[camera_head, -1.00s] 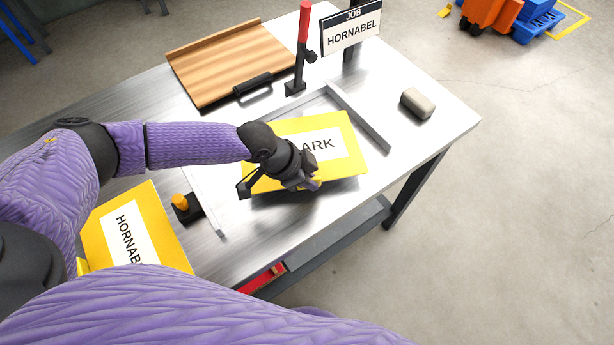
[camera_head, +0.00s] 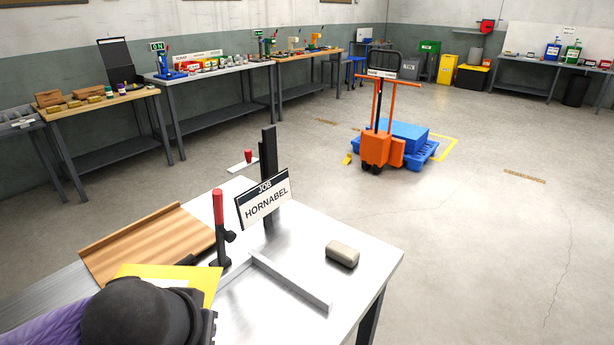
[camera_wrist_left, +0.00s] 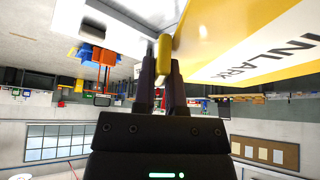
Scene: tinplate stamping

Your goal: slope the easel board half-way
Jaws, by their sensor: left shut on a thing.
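The wooden easel board (camera_head: 150,243) is at the left of the metal table in the head view, with its near part hidden behind the yellow plate; I cannot tell its exact slope. My left gripper (camera_wrist_left: 163,78) is shut on the yellow grip of a yellow plate (camera_wrist_left: 245,48) with a white label, partly readable as "NLARK". In the head view this yellow plate (camera_head: 170,275) is mostly hidden by my dark left wrist at the bottom left, and the left fingertips are hidden there. My right gripper is in neither current view.
A red-handled black clamp (camera_head: 219,225) stands beside the board. The "JOB HORNABEL" sign (camera_head: 263,203) is behind it. A metal angle fence (camera_head: 290,280) and a beige block (camera_head: 342,254) are on the table (camera_head: 300,225). An orange pallet truck (camera_head: 376,148) stands on open floor beyond.

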